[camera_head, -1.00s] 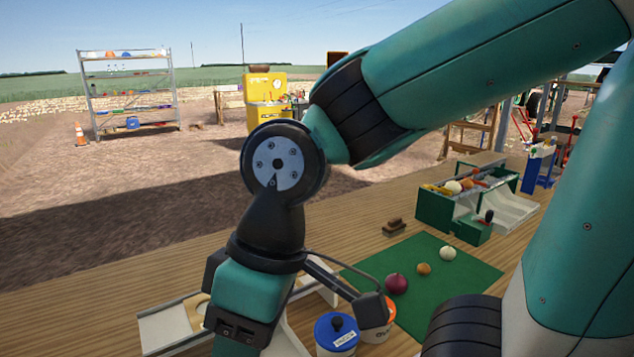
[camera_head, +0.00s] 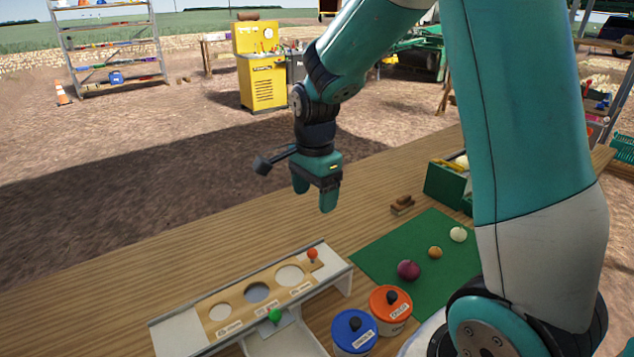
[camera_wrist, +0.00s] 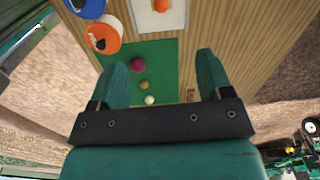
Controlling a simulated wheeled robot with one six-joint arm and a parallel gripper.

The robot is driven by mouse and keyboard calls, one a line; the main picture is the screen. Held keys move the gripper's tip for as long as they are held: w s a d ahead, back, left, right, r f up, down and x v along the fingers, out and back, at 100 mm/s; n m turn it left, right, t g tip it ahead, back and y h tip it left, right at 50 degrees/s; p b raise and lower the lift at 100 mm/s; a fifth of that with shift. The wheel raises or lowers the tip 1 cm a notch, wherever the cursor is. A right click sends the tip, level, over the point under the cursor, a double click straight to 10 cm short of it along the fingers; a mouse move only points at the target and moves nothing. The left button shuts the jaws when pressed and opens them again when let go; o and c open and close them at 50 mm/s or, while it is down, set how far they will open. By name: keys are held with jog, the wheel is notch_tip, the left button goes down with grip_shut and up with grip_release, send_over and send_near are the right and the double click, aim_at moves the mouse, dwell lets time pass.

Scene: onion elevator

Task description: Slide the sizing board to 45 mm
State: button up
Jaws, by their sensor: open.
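The sizing board (camera_head: 230,306) is a tan wooden plank with three round holes and small labels too blurred to read. It lies in a long white frame (camera_head: 168,335) at the front of the bench. An orange-red knob (camera_head: 312,254) stands at its right end. The middle hole looks darker than the other two. A green knob (camera_head: 275,315) stands in front of the board. My gripper (camera_head: 313,200) hangs open and empty above the bench, up and behind the red knob, apart from it. The wrist view shows the open fingers (camera_wrist: 162,62) and the red knob (camera_wrist: 162,5) at the top edge.
A blue-lidded jar (camera_head: 354,331) and an orange-lidded jar (camera_head: 391,305) stand right of the frame. A green mat (camera_head: 395,255) holds a purple onion (camera_head: 408,270) and two smaller ones. A small brown block (camera_head: 402,205) lies behind the mat. The bench left of my gripper is clear.

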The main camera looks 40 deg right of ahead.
aim_at(317, 254)
jog(key=shift+m, duration=0.4)
jog(key=f, duration=0.6)
jog(key=f+p, duration=0.1)
jog(key=f, duration=0.4)
jog(key=f+p, duration=0.1)
jog(key=f, duration=0.5)
jog(key=shift+w+d+f, duration=0.15)
jog(key=shift+d+f, duration=0.2)
jog(key=c, duration=1.1)
jog(key=d, duration=0.8)
jog(key=shift+d, duration=0.15)
jog(key=o, duration=1.1)
